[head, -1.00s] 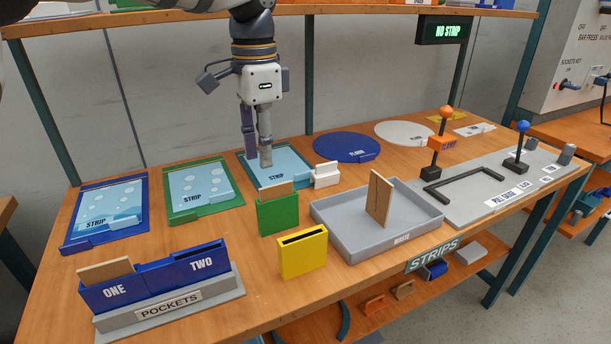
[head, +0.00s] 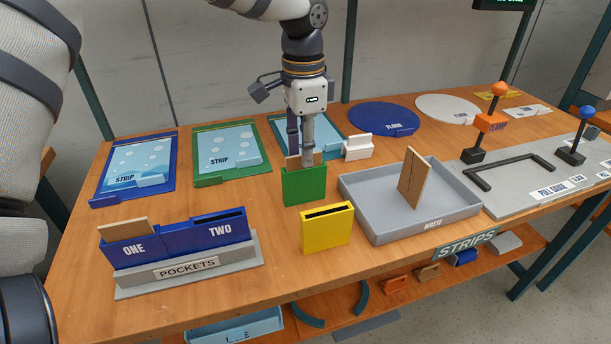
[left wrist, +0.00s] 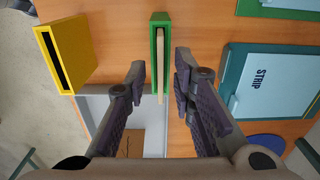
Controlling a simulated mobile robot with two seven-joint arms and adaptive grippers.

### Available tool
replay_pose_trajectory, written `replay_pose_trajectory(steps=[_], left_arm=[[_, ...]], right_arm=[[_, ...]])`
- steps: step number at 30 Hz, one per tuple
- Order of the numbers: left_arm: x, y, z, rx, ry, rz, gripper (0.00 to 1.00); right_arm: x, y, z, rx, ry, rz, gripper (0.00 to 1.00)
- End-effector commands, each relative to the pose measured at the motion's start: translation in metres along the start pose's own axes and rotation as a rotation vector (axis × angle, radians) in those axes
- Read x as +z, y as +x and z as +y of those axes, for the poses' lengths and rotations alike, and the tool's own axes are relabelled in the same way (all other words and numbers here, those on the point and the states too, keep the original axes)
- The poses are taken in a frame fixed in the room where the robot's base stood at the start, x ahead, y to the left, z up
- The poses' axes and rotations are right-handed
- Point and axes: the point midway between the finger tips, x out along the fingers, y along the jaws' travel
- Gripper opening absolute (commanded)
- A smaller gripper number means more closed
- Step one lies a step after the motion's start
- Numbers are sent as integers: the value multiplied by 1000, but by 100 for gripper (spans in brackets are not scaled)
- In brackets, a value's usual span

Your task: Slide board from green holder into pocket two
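The green holder (head: 304,187) stands on the bench with a thin tan board (head: 291,162) upright in its slot. The board (left wrist: 160,60) and green holder (left wrist: 154,20) also show in the left wrist view. My left gripper (head: 302,158) points down at the holder; in the left wrist view its fingers (left wrist: 160,72) are open on either side of the board, with gaps visible. The blue pockets block (head: 178,240) stands at the front left. Pocket one holds a tan board (head: 125,229); pocket two (head: 219,218) shows an empty slot. My right gripper is out of view.
A yellow holder (head: 327,230) with an empty slot stands in front of the green one. The grey waste tray (head: 386,226) to the right holds a cracked tan board (head: 414,180). A small white block (head: 357,147) is close behind the gripper. Bench between pockets and green holder is clear.

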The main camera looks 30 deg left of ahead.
Motion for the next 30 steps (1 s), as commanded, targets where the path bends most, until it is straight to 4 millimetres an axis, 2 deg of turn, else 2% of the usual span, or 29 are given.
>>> replay_pose_trajectory(steps=[5, 8, 9, 30], left_arm=[[0, 0, 0, 0, 0, -1, 23], [0, 0, 0, 0, 0, -1, 3], [0, 0, 0, 0, 0, -1, 0], [0, -8, 0, -1, 0, -1, 0]], right_arm=[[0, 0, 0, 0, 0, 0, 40], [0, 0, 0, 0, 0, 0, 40], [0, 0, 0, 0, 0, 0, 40], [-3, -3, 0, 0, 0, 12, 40]])
